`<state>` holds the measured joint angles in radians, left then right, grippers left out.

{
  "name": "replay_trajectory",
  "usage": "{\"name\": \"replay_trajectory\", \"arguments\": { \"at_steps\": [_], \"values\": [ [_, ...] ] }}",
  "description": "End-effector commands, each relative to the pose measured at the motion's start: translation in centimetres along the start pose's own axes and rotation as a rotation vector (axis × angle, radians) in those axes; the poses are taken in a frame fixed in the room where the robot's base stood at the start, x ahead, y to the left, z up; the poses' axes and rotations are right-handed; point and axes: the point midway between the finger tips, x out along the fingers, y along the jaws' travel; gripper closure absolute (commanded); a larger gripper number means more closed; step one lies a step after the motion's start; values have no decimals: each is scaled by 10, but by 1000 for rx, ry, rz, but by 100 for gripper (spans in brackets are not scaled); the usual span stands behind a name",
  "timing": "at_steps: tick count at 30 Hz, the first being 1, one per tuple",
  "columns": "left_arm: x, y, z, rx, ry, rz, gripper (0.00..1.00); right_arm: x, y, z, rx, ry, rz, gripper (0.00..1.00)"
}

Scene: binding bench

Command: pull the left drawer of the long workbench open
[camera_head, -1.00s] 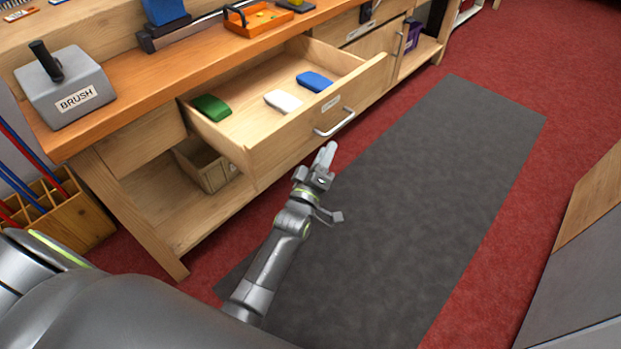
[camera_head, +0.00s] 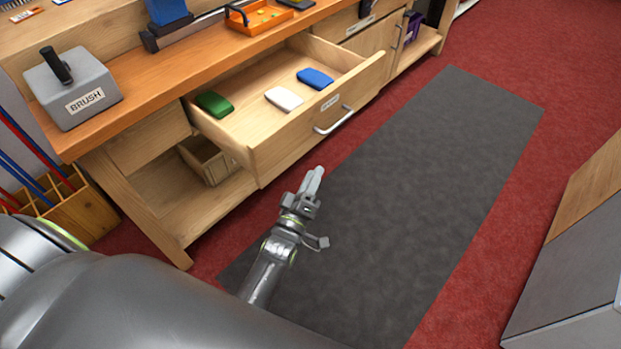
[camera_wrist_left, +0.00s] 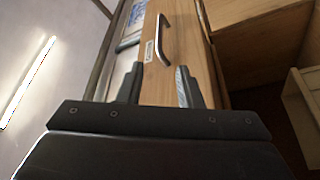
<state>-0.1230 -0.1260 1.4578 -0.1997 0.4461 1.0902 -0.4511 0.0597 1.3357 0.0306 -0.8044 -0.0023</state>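The left drawer (camera_head: 290,144) of the long workbench (camera_head: 130,88) stands pulled out, its inside showing from above. A green block (camera_head: 214,104), a white block (camera_head: 284,98) and a blue block (camera_head: 315,78) lie in it. Its silver bar handle (camera_head: 334,120) is on the front, beside a small label. My left gripper (camera_head: 314,182) is in front of the drawer, clear of the handle. In the left wrist view the gripper (camera_wrist_left: 160,88) has its fingers apart with nothing held, and the handle (camera_wrist_left: 164,40) is beyond the fingertips. My right gripper is not in view.
A grey box marked BRUSH (camera_head: 72,88) and an orange tray (camera_head: 260,18) stand on the benchtop. A wooden bin (camera_head: 205,160) sits on the lower shelf. A grey mat (camera_head: 430,180) on the red carpet leaves free floor in front. A cabinet (camera_head: 575,250) stands at right.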

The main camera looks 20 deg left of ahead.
Motion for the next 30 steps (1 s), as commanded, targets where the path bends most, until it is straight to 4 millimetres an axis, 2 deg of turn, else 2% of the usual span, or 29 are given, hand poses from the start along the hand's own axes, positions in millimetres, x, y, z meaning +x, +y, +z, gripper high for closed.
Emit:
{"name": "replay_trajectory", "arguments": {
  "at_steps": [6,24,27,29,30],
  "values": [
    [-9,0,0,0,-1,-1,68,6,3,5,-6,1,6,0],
    [-10,-1,0,2,-2,-3,68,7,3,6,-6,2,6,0],
    [-16,-14,4,32,-25,-50,68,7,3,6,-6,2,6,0],
    [-26,-32,8,78,-60,-115,68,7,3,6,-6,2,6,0],
    [-35,-49,13,120,-96,-173,68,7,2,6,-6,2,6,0]
  ]
}}
